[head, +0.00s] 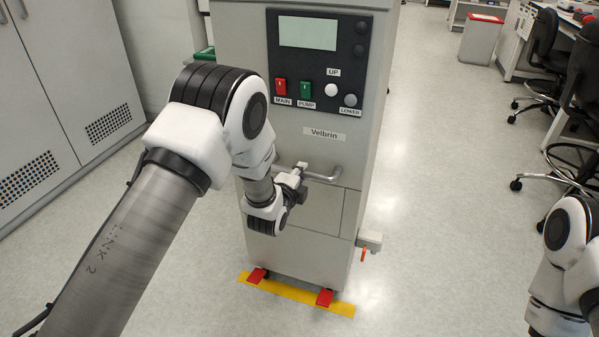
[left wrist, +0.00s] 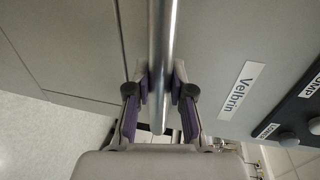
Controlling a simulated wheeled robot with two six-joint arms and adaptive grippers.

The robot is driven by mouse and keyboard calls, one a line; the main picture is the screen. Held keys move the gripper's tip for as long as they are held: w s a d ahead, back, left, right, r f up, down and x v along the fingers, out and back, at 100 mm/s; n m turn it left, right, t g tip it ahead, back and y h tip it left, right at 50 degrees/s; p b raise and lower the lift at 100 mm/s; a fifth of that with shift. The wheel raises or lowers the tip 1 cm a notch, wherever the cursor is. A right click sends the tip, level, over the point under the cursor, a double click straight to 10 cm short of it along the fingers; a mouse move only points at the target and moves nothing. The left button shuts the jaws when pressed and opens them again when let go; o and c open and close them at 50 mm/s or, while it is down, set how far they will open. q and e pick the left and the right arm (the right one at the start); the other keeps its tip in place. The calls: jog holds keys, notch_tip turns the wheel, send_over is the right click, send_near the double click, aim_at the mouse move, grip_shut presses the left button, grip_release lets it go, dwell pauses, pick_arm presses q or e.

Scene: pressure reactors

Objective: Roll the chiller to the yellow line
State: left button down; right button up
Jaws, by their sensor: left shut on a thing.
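The chiller (head: 330,155) is a tall grey cabinet labelled Velbrin, standing upright in the middle of the head view. Its front carries a dark panel (head: 318,62) with a screen, switches and buttons. A metal bar handle (head: 325,177) crosses its front; it also shows in the left wrist view (left wrist: 162,55). My left gripper (head: 298,172) is shut on this handle, with its fingers (left wrist: 160,88) on both sides of the bar. The yellow line (head: 296,293) lies on the floor at the chiller's front foot, with two red pedals (head: 325,297) over it. My right gripper is out of view.
Grey cabinets (head: 60,80) stand along the left. Black chairs (head: 545,45) and a bench are at the right, with a red-lidded bin (head: 481,38) at the back. An orange-handled valve (head: 365,253) sticks out at the chiller's lower right.

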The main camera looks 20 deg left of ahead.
pick_arm(q)
jog(key=shift+r, duration=0.15)
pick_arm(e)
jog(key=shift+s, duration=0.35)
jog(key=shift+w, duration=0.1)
pick_arm(q)
jog(key=c, duration=1)
grip_release()
jog(key=v, duration=1.2)
